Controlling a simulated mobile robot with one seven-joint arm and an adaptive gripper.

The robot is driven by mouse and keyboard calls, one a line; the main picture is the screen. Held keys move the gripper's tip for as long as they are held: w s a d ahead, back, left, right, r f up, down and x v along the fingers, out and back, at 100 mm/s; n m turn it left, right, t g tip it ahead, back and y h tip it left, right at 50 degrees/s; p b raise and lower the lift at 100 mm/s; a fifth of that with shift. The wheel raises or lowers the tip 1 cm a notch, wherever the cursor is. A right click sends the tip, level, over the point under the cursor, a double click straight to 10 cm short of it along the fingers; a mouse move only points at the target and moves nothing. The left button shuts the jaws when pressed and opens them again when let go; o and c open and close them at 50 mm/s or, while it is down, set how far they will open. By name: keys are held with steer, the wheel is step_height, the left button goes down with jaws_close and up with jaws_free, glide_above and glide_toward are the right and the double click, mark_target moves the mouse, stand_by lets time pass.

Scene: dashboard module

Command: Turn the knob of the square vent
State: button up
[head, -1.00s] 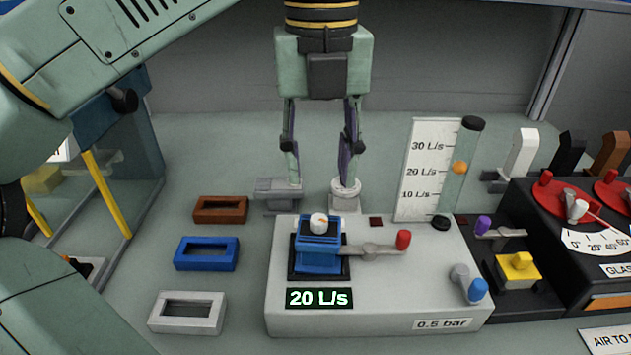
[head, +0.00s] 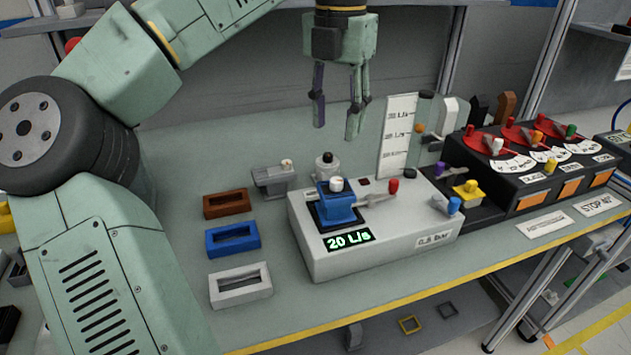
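A blue square-bodied vent (head: 339,211) with a white knob (head: 336,184) on top sits on the light grey box (head: 410,254). The box's green display (head: 348,239) reads 20 L/s. Behind the box stand a grey rectangular vent (head: 273,182) with a small whitish knob (head: 287,164) and a pale round vent (head: 327,166) with a dark top. My gripper (head: 338,112) is open and empty, fingers pointing down and apart. It hangs in the air behind and above the vents, touching none of them.
Brown (head: 226,203), blue (head: 232,240) and white (head: 240,284) rectangular frames lie left of the box. A lever with a red end (head: 394,186) reaches beside the blue vent. A flow gauge (head: 397,136) and a black dial panel (head: 520,180) stand to the right.

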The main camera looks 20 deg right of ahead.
mark_target(336, 180)
steer(key=f+p, duration=0.1)
steer(key=f, duration=0.4)
steer(key=f+p, duration=0.1)
steer(key=f, duration=0.5)
steer(key=shift+d, duration=0.2)
steer(key=shift+r, duration=0.1)
steer(key=shift+c, duration=0.4)
jaws_close()
